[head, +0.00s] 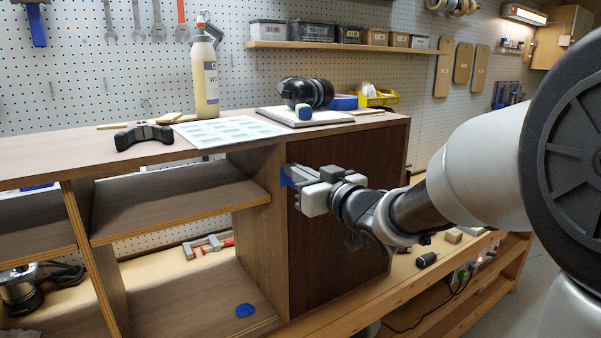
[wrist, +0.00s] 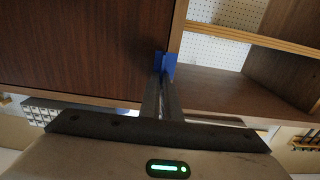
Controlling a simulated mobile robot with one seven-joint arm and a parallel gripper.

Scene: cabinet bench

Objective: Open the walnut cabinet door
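The walnut cabinet door (head: 345,240) is a dark brown panel, flush with the cabinet front and shut. In the wrist view it fills the upper left (wrist: 75,45). My gripper (head: 288,178) is at the upper part of the door's left edge. In the wrist view its fingers (wrist: 164,75) run close together, and blue pieces show at their tips, by the seam between door and frame. I cannot tell whether the blue belongs to the fingertips or to a pull on the door. No other handle is seen.
Open shelves (head: 170,212) lie left of the door. A bottle (head: 205,75), a paper sheet (head: 228,130) and a dark device (head: 307,92) are on the cabinet top. A screwdriver-like tool (head: 427,260) and a small block (head: 454,236) lie on the bench to the right.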

